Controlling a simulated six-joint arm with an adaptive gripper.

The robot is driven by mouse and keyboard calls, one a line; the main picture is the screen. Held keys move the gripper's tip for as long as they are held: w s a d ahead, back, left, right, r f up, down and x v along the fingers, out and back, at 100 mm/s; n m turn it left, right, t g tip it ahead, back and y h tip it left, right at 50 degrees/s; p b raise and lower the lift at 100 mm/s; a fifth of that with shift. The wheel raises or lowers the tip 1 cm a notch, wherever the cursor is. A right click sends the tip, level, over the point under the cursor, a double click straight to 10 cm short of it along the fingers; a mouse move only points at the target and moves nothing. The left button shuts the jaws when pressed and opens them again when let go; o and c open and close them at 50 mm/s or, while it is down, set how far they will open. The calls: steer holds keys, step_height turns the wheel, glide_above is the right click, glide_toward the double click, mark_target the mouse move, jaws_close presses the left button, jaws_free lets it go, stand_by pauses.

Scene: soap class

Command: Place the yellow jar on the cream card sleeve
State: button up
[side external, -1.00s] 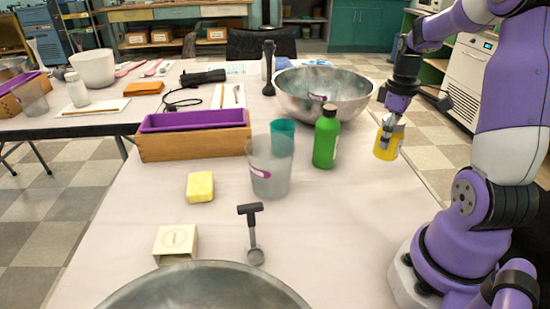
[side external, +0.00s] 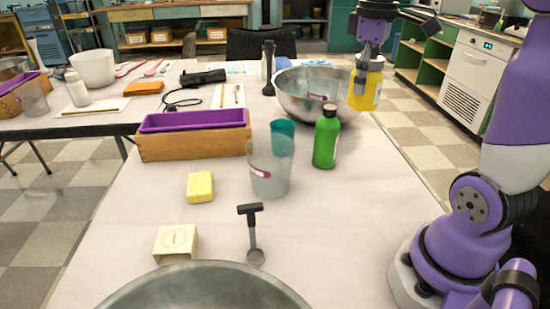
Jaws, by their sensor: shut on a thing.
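The yellow jar (side external: 371,92) is held up in the air at the upper right, in front of the right rim of the large steel bowl in the picture. My gripper (side external: 364,78) is shut on it from above, with a finger over the jar's near side.
Between them stand a green bottle (side external: 326,138), a clear beaker (side external: 270,172), a teal cup (side external: 283,132) and a yellow soap bar (side external: 200,187). The table's right part (side external: 365,200) is clear.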

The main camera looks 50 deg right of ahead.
steer(key=w+a+n, duration=0.5)
steer(key=a, duration=0.5)
steer(key=w+a+n, duration=0.5)
steer(key=a, duration=0.6)
steer(key=s+a+n, duration=0.3)
steer(key=a+n, duration=0.1)
steer(key=a, duration=0.6)
steer(key=s+a+n, duration=0.3)
steer(key=a+n, duration=0.1)
steer(key=a, duration=0.7)
glide_above(174, 239)
steer(key=shift+f, duration=8.15)
steer(key=shift+f, duration=0.1)
